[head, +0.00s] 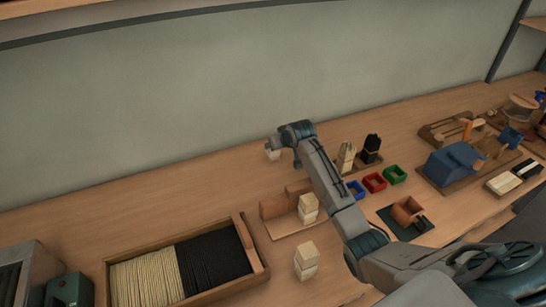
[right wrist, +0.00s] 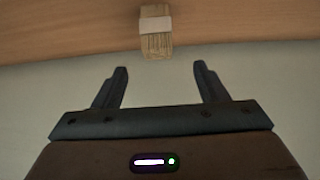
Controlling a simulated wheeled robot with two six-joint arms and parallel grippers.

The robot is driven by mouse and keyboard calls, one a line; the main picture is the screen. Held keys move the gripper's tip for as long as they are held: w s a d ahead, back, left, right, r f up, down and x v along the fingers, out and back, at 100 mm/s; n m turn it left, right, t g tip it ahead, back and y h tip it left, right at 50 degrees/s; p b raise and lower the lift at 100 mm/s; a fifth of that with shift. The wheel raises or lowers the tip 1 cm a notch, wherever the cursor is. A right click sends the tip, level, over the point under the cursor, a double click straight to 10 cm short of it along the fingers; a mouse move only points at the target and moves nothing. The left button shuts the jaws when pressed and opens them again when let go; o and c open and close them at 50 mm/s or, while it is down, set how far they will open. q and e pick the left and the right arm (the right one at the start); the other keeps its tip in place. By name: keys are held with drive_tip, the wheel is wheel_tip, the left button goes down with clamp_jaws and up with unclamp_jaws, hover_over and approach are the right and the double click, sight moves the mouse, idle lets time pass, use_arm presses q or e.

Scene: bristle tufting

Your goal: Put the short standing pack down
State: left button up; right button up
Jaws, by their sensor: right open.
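My right gripper (right wrist: 161,68) is open and empty in the right wrist view. A pale bristle pack (right wrist: 156,44) with a white band (right wrist: 155,25) is just beyond the fingertips, centred between them and apart from both. In the head view my right arm reaches over the bench to the far side. A small cream pack (head: 273,155) shows below its wrist end, partly hidden by it; the fingers cannot be made out there. Other cream packs stand nearer, one at a wooden stand (head: 275,208), as a pale pack (head: 308,210), and another pale pack (head: 306,262) on the bench.
A wooden tray (head: 262,270) of pale and black bristles lies at the front left. Blue (head: 355,190), red (head: 374,182) and green (head: 395,174) bins sit right of my arm, near pale (head: 347,157) and black (head: 371,149) bundles. The bench's back left is clear.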

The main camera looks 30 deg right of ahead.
drive_tip(key=x, duration=0.5)
drive_tip(key=shift+w+f+p, duration=0.1)
drive_tip(key=shift+w+p, duration=0.1)
drive_tip(key=shift+p, duration=0.15)
drive_tip(key=shift+w+d+f+p, duration=0.1)
drive_tip(key=shift+w+f+p, duration=0.25)
drive_tip(key=shift+w, duration=0.2)
drive_tip(key=shift+x, duration=2)
drive_tip(key=shift+s+d, duration=0.1)
drive_tip(key=shift+d, duration=0.05)
drive_tip(key=c, duration=1.1)
